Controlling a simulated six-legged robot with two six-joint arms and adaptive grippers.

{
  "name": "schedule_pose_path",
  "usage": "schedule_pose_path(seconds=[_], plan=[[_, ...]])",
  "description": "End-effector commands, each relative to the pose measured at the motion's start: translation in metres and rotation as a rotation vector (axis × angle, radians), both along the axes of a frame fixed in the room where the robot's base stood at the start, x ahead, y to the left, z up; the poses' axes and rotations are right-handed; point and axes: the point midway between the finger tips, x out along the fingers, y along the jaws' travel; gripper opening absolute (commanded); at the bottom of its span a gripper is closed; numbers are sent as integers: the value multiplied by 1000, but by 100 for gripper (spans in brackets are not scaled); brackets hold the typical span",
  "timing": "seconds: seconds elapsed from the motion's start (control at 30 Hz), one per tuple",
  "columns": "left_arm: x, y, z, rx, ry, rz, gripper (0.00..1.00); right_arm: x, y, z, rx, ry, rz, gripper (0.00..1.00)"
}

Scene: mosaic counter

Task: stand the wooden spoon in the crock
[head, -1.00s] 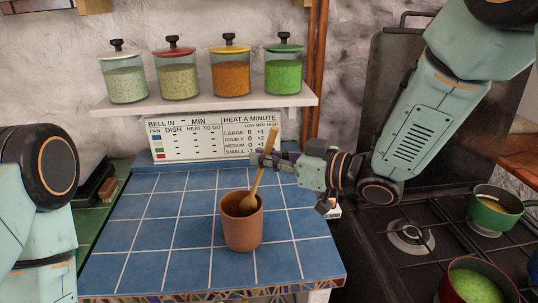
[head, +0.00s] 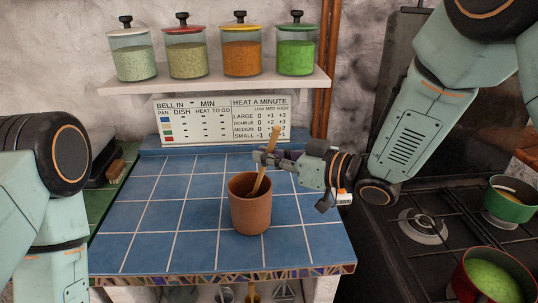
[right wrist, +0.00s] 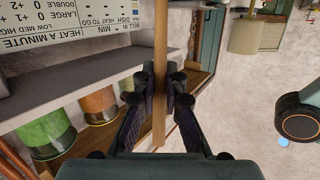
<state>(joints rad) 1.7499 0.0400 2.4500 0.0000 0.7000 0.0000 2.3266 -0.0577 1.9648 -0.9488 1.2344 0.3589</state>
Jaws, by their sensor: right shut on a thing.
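The terracotta crock (head: 250,212) stands upright on the blue tiled counter in the head view. The wooden spoon (head: 272,146) leans with its handle up to the right, and its lower end is inside the crock, where the rim hides the bowl. My right gripper (head: 262,158) is shut on the handle just above the crock. In the right wrist view the fingers (right wrist: 160,95) close on the spoon handle (right wrist: 160,45) from both sides. My left gripper is out of view; only my left arm shows.
Blue tiles (head: 150,210) around the crock are clear. A sign (head: 222,120) stands at the back under a shelf (head: 215,82) with several lidded jars. At right is a stove (head: 425,235) with a green pot (head: 508,203) and a red pot (head: 492,280).

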Motion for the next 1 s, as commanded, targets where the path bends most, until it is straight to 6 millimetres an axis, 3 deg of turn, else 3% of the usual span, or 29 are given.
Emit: schedule_pose_path(seconds=[0.1, 0.13, 0.4, 0.67, 1.0], plan=[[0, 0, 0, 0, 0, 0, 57, 0, 0, 0, 0, 0, 0, 0], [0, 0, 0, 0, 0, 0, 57, 0, 0, 0, 0, 0, 0, 12], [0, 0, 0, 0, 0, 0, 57, 0, 0, 0, 0, 0, 0, 35], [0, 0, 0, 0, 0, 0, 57, 0, 0, 0, -1, 1, 0, 38], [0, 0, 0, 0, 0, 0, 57, 0, 0, 0, -1, 1, 0, 67]])
